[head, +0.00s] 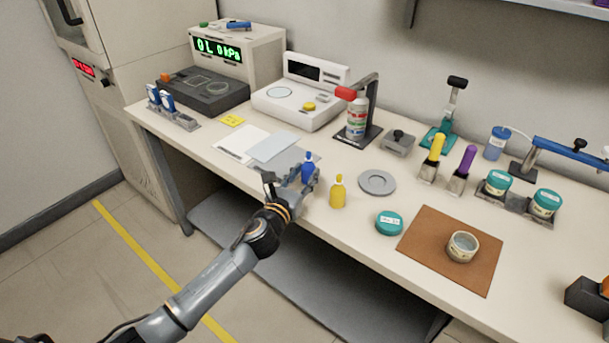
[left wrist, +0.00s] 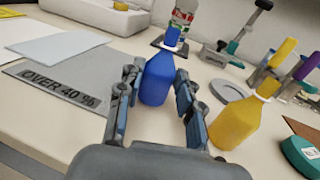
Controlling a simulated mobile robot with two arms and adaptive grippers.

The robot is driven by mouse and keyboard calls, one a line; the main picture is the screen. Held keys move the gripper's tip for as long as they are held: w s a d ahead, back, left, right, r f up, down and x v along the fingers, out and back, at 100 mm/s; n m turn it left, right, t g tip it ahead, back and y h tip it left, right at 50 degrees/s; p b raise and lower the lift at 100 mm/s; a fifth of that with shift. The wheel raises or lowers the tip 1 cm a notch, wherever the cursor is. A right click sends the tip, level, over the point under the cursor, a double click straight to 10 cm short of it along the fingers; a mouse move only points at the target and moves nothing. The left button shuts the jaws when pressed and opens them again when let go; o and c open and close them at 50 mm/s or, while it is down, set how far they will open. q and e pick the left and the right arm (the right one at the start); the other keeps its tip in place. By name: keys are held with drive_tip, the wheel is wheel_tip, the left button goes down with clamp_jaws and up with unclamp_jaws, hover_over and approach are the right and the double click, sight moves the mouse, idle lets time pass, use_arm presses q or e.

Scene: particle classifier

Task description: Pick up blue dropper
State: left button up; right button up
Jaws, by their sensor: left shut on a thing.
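The blue dropper (head: 308,170) is a small blue bottle with a narrow blue tip, upright near the front edge of the bench. It also shows in the left wrist view (left wrist: 157,82), between the two fingers. My left gripper (head: 301,183) is shut on the blue dropper low on its body. In the left wrist view the gripper's fingers (left wrist: 156,100) flank the bottle on both sides. Whether its base touches the bench cannot be told. My right gripper is not in view.
A yellow dropper (head: 338,192) stands close to the right. A grey card (head: 288,160) marked "OVER 40 %" lies just behind and left. A grey ring dish (head: 376,182), teal lid (head: 389,223) and brown mat (head: 430,269) with an open jar (head: 462,247) lie further right.

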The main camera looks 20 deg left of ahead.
sight(307, 160)
use_arm(q)
drive_tip(key=shift+r+p, duration=0.5)
drive_tip(key=shift+r, duration=0.85)
drive_tip(key=shift+s+a+r, duration=0.1)
drive_tip(key=shift+s+r, duration=0.05)
drive_tip(key=shift+r, duration=0.15)
drive_tip(key=s+a+r+p, duration=0.2)
drive_tip(key=s+a+r, duration=0.1)
drive_tip(key=s+r, duration=0.6)
drive_tip(key=shift+s+a, duration=0.3)
drive_tip(key=shift+s, duration=1.75)
drive_tip(key=shift+r, duration=0.15)
